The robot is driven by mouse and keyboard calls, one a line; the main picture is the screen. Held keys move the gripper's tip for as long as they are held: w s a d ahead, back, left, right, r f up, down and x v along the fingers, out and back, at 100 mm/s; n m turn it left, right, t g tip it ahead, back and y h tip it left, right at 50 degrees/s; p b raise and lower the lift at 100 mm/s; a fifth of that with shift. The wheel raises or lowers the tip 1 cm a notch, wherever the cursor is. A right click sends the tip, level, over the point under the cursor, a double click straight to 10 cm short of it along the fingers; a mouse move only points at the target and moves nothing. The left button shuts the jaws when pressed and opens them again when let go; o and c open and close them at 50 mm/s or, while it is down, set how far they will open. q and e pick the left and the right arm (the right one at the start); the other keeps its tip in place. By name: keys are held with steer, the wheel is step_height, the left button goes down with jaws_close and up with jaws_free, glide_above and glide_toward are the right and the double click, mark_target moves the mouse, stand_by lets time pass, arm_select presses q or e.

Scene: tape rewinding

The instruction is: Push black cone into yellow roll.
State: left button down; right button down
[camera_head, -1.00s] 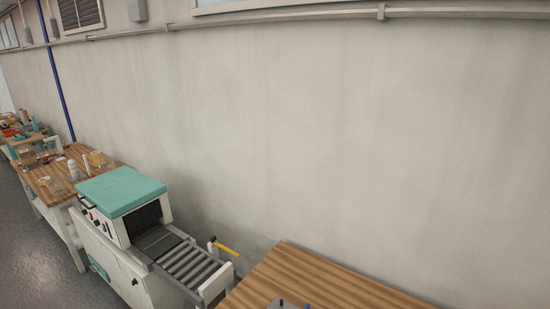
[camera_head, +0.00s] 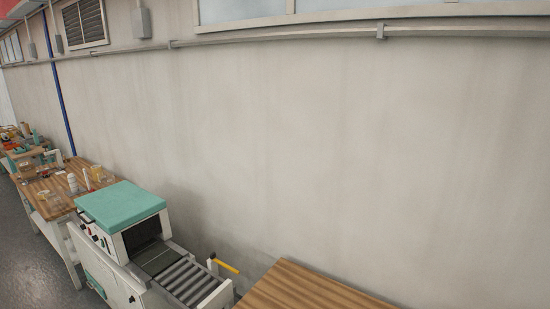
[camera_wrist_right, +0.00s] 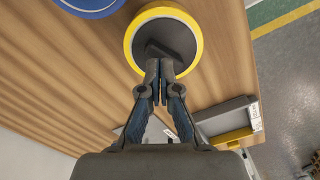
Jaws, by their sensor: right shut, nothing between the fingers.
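In the right wrist view, the yellow roll (camera_wrist_right: 196,29) lies on a wooden table, seen as a ring. The black cone (camera_wrist_right: 169,39) is inside the ring's outline and fills most of it; how deep it sits I cannot tell. My right gripper (camera_wrist_right: 159,66) is shut with its fingers together and nothing between them. Its fingertips are at the lower part of the cone and overlap it in the picture; contact is not clear. My left gripper is in neither view, and the head view shows none of the task's objects.
A blue round object (camera_wrist_right: 90,7) lies left of the roll. A grey box (camera_wrist_right: 225,115) with a yellow part stands at the table's right edge. The head view shows a wall, a table corner (camera_head: 300,290) and a teal-topped conveyor machine (camera_head: 120,203).

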steer(key=shift+a+f, duration=0.2)
steer(key=shift+a, duration=0.1)
steer(key=shift+a+f, duration=0.25)
steer(key=shift+f, duration=0.05)
steer(key=shift+d+f, duration=0.2)
steer(key=shift+f, duration=0.15)
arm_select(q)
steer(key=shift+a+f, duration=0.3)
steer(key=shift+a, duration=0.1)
arm_select(e)
steer(key=shift+d, duration=0.15)
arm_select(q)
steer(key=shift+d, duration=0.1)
